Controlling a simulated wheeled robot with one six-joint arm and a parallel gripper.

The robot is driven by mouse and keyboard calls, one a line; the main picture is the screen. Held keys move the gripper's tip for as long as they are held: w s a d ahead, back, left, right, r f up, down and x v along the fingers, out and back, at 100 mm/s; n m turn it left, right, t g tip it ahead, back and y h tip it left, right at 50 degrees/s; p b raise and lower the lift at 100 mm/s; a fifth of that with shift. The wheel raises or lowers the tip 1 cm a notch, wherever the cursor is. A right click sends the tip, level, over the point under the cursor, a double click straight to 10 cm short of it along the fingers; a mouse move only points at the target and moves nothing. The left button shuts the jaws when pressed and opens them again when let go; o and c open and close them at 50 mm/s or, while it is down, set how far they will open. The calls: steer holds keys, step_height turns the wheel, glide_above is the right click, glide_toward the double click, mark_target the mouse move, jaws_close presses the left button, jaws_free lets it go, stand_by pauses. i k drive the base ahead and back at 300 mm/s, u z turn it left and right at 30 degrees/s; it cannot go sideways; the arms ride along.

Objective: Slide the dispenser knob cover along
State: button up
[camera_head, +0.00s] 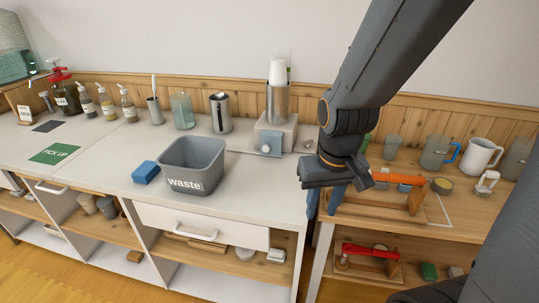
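A grey box-shaped dispenser (284,133) stands on the white counter, with a steel cylinder of white cups (278,72) on top. A small round knob (266,148) shows on its front, against a pale bluish plate (270,141) that may be the cover. I cannot tell whether the plate is a sliding part. My gripper (324,201) points down to the right of the dispenser, over the gap between counter and wooden shelf. Its dark blue fingers look apart, with nothing seen between them. It does not touch the dispenser.
A grey waste bin (193,168) and blue sponge (146,172) stand left of the dispenser. A steel canister (221,113), a glass jar (182,111) and several pump bottles line the back. Mugs and an orange-handled tool (398,178) occupy the right shelf. The counter front is clear.

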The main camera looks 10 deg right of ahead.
mark_target(271, 140)
steer(key=u, duration=1.1)
steer(key=k, duration=0.6)
steer(key=z, duration=0.75)
steer(key=i, duration=1)
steer(key=u, duration=0.05)
